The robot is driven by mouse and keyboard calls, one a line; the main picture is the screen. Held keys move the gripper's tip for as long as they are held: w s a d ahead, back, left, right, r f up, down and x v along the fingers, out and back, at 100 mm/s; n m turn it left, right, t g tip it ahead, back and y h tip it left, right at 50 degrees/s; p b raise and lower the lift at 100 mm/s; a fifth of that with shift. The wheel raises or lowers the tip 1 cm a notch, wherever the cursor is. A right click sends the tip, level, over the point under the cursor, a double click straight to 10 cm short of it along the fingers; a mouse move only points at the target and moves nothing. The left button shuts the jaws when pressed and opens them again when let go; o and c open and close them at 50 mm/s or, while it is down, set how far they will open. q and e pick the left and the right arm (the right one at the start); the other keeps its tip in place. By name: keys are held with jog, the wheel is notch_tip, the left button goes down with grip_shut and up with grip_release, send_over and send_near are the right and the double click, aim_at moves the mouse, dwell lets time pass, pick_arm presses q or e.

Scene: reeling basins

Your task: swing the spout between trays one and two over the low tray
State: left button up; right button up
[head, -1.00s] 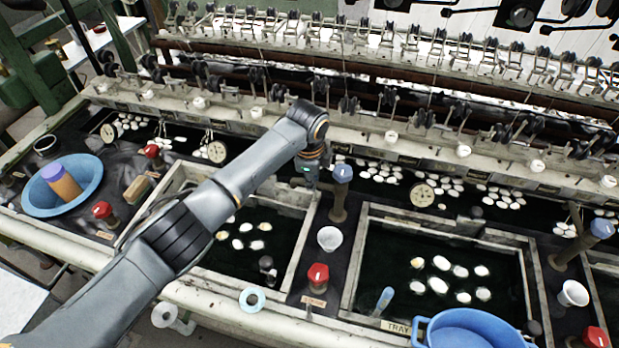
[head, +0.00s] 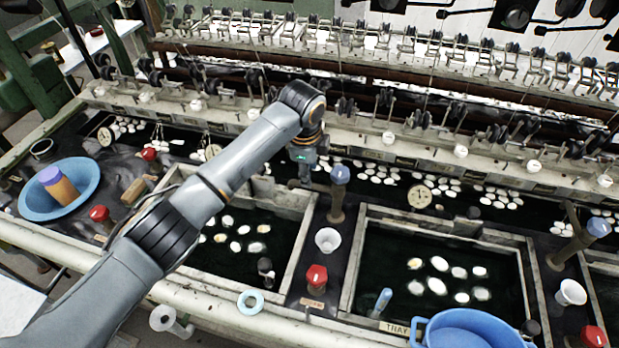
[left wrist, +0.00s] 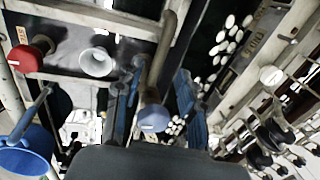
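The spout is a brown pipe with a blue cap (head: 340,175), standing on the dark divider between two water trays. A short brown arm of it reaches left towards my left gripper (head: 304,178). In the left wrist view the spout's blue cap (left wrist: 153,118) and brown pipe lie between the two blue fingers of my left gripper (left wrist: 158,82), which stand apart. I cannot tell whether either finger touches the pipe. The left tray (head: 289,268) and the right tray (head: 350,268) both hold dark water and white cocoons; which is lower is unclear. My right gripper is not in view.
On the divider, a white funnel (head: 328,240) and a red knob (head: 317,277) stand in front of the spout. A blue basin (head: 470,325) stands at the front right. The reeling frame's rail (head: 380,140) runs close behind my gripper.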

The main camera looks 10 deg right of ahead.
pick_arm(q)
notch_tip(320, 180, up, 7)
jog(key=s, duration=0.1)
jog(key=shift+a+f, duration=0.15)
jog(key=shift+a, duration=0.1)
jog(key=shift+s, duration=0.1)
dwell(1.8)
